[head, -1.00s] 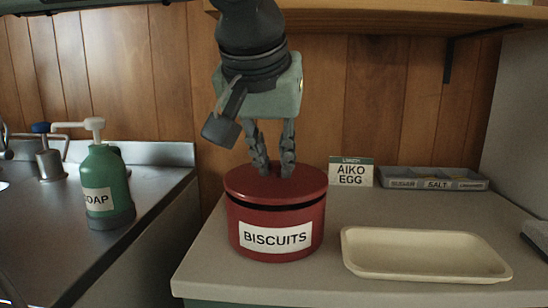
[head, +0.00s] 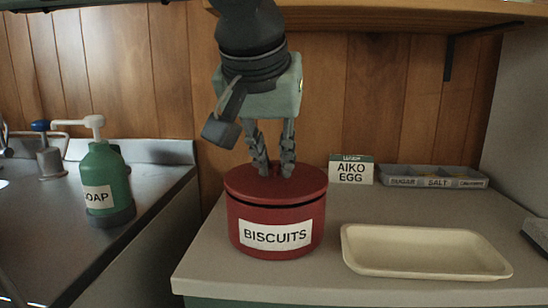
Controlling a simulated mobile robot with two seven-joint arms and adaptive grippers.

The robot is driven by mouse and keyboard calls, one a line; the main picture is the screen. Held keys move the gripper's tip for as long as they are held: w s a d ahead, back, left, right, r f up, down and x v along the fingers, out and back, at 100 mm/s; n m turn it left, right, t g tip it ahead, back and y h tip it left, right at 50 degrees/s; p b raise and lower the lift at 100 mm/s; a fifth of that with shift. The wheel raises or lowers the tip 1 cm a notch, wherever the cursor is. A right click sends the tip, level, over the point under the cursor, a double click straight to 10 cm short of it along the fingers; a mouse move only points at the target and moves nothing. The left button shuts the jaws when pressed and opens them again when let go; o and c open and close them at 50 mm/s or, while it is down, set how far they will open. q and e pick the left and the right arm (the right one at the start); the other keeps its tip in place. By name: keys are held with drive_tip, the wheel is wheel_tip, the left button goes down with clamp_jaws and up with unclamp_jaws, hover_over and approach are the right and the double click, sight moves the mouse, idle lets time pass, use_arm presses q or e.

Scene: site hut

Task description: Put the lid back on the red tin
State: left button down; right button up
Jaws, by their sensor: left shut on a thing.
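The red tin (head: 240,222) with a white BISCUITS label stands upright on the counter, left of the tray. Its red lid (head: 245,182) sits on top of it, roughly level, with a thin dark line between lid and tin. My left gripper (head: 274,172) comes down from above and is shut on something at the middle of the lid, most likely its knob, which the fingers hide. My right gripper is not in view.
An empty cream tray (head: 425,272) lies right of the tin. Behind are an AIKO EGG card (head: 351,172) and a grey divided box (head: 433,170). A green soap bottle (head: 105,175) stands by the sink at left. A shelf (head: 400,18) hangs above.

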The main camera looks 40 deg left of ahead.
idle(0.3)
use_arm(q)
drive_tip(key=c, duration=0.9)
unclamp_jaws()
